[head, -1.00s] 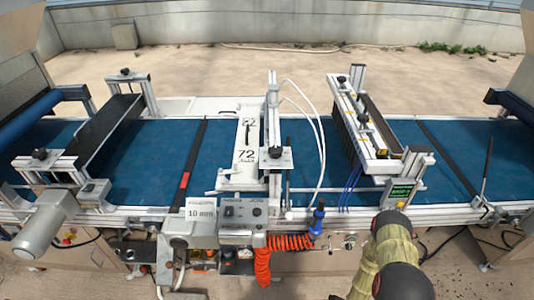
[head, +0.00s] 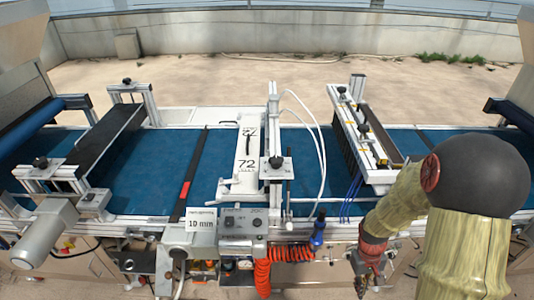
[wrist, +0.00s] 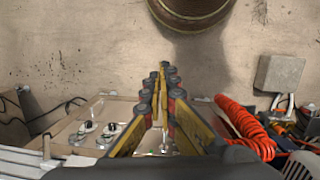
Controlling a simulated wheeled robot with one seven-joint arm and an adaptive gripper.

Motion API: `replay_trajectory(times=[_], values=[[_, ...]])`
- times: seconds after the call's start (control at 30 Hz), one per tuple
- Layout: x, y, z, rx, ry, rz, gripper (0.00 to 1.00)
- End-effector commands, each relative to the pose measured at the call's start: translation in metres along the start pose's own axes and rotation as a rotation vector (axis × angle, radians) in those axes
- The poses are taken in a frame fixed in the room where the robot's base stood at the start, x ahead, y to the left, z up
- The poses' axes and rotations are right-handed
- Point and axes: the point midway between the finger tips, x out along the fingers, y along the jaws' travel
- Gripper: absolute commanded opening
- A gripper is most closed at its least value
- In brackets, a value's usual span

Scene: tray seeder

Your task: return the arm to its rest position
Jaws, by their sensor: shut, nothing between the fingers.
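My arm reaches in from the lower right of the head view, with its elbow raised at the right. My gripper (head: 366,284) hangs low in front of the machine's front edge, right of the orange coiled hose. In the wrist view my gripper (wrist: 163,75) shows yellow and dark fingers drawn together at the tips. It is shut and holds nothing. My arm's links hide the right part of the machine's front.
The tray seeder's blue belt (head: 140,175) runs across behind my gripper. The orange coiled hose (head: 262,275) hangs from the front and also shows in the wrist view (wrist: 245,125). A grey box (wrist: 279,73) lies on the floor. The floor in front looks mostly clear.

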Motion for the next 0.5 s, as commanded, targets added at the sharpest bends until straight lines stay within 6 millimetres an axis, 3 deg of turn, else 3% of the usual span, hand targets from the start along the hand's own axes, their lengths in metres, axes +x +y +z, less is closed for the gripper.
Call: replay_trajectory(times=[0.03, 0.2, 0.5], values=[[-0.023, -0.004, 0.006, 0.028, 0.011, 0.003, 0.0], [-0.084, -0.022, 0.036, 0.116, 0.031, -0.007, 0.0], [-0.173, -0.057, 0.087, 0.19, 0.137, -0.033, 0.0]])
